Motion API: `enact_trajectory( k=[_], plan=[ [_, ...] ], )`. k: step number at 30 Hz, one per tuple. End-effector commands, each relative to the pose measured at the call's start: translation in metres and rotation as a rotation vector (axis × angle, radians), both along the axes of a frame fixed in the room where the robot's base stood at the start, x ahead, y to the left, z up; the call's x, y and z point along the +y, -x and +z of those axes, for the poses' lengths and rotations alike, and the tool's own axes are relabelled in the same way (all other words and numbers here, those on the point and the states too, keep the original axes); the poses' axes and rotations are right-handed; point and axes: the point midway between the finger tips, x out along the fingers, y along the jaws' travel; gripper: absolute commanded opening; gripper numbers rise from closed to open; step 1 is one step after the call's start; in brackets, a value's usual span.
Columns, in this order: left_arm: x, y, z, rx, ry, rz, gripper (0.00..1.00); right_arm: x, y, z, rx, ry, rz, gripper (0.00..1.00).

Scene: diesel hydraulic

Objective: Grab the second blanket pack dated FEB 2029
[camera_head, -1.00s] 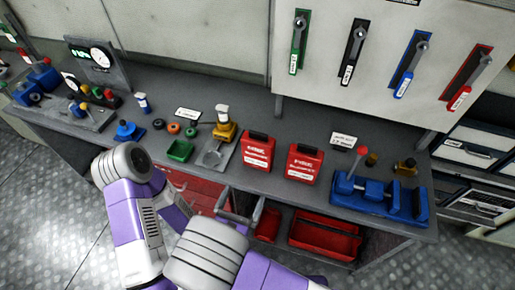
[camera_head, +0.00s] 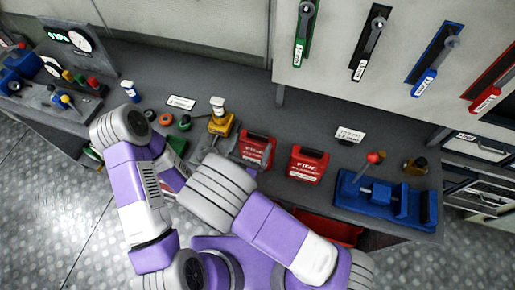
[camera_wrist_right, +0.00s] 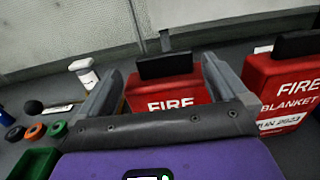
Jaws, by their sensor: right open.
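Two red fire blanket packs with black tops stand side by side on the grey bench. The left pack (camera_head: 256,147) shows in the right wrist view (camera_wrist_right: 168,94) between my right fingers, its date label hidden behind the gripper body. My left gripper is out of view.
A blue vise (camera_head: 385,199) stands right of the packs. A yellow device (camera_head: 221,125) and a white-capped bottle (camera_wrist_right: 83,72) stand left. A green tray (camera_wrist_right: 32,164) and coloured rings (camera_wrist_right: 33,131) lie farther left.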

Motion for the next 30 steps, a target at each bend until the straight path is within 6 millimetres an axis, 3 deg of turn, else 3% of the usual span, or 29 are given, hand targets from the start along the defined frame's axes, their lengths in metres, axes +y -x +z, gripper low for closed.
enact_trajectory(
  k=[15,23,30],
  plan=[
    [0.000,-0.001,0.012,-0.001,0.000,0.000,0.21,-0.026,-0.051,0.001,0.000,0.000,-0.002,1.00],
    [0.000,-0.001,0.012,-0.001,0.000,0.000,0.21,-0.026,-0.054,0.000,0.000,0.000,0.000,1.00],
    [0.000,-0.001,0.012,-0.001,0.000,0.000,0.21,-0.026,-0.053,0.000,0.000,0.000,0.000,0.65]
  ],
)
